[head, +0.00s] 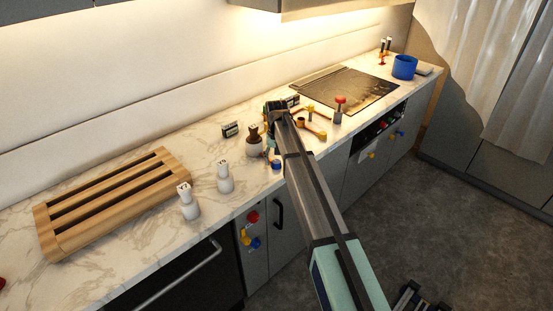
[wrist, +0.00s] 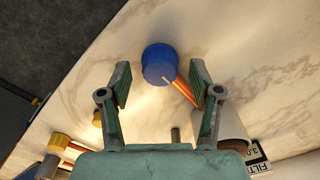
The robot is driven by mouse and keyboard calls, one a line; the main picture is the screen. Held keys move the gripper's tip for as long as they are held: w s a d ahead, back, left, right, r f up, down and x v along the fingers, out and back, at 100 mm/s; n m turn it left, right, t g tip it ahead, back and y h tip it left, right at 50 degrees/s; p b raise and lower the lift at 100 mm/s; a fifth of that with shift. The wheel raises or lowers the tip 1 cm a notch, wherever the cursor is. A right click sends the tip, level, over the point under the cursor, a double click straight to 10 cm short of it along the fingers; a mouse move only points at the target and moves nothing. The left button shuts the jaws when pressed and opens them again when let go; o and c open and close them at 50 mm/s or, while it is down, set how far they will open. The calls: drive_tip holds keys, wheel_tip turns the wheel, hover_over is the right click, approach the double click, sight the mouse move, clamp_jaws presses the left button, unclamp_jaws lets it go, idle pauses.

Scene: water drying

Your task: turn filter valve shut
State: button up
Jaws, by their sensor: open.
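In the wrist view a round blue knob (wrist: 160,63) with a pale line on it lies between and just beyond my fingertips. An orange bar or pipe (wrist: 183,90) runs from it toward the right finger. In the head view a small blue piece, seemingly the same knob (head: 276,165), is near the counter's front edge. My gripper (wrist: 160,80) is open, one finger on each side of the knob, with visible gaps. A label reading "FILT" (wrist: 259,156) is at the lower right, beside a pale cylinder (wrist: 232,130). In the head view my arm partly hides this spot.
A brown-topped bottle (head: 254,142) stands close to my gripper. White bottles (head: 225,180) and a wooden rack (head: 112,203) are to the left. Yellow-orange fittings (head: 317,123) and a red-topped valve (head: 339,110) are to the right. Dark floor (wrist: 35,45) shows past the counter edge.

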drive_tip(key=shift+f, duration=0.45)
drive_tip(key=c, duration=1.1)
drive_tip(key=shift+c, duration=0.2)
